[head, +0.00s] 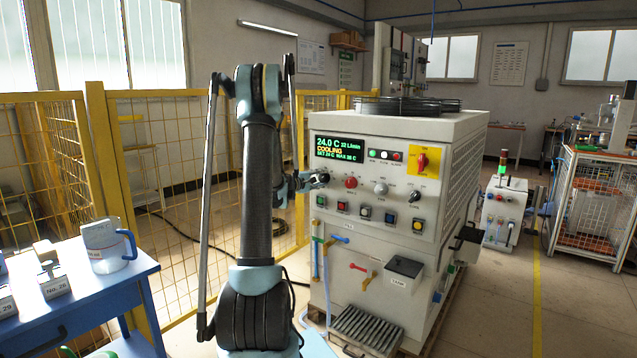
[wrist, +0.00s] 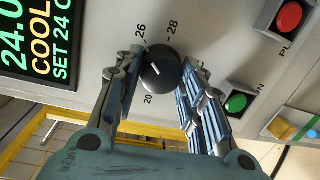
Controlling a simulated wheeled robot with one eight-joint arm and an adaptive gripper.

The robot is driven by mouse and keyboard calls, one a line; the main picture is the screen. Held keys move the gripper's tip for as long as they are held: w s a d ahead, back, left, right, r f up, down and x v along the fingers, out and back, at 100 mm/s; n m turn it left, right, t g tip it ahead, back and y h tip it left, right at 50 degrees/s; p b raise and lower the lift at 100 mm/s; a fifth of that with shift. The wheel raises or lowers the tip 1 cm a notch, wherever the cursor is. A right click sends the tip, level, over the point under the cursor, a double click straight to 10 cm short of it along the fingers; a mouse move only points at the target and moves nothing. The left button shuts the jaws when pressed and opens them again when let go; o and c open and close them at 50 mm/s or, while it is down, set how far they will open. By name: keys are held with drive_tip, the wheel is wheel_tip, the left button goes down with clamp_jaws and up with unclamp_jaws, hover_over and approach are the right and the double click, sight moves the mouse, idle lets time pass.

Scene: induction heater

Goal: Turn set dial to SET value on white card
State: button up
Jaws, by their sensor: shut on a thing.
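The set dial (wrist: 162,70) is a round black knob with a white pointer mark, on the cabinet's pale front panel. In the wrist view the scale numbers 20, 26 and 28 are readable around it; the mark points toward the upper left. My gripper (wrist: 160,66) has one finger on each side of the knob and is shut on it. In the head view my gripper (head: 318,181) is at the panel below the display (head: 339,150) and hides most of the dial. The display shows 24.0 C, COOLING and SET 24 C. I cannot identify the white card.
A row of buttons lies below. A blue table (head: 85,300) with labelled blocks and a mug stands left; yellow fencing (head: 180,150) is behind.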

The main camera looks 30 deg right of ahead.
drive_tip(key=shift+s+m, duration=0.15)
drive_tip(key=shift+m, duration=0.35)
drive_tip(key=o, duration=1)
drive_tip(key=shift+f, duration=0.1)
drive_tip(key=shift+o, duration=0.2)
drive_tip(key=f+v, duration=0.1)
drive_tip(key=v, duration=1.1)
drive_tip(key=shift+r, duration=0.5)
drive_tip(key=shift+o, duration=0.2)
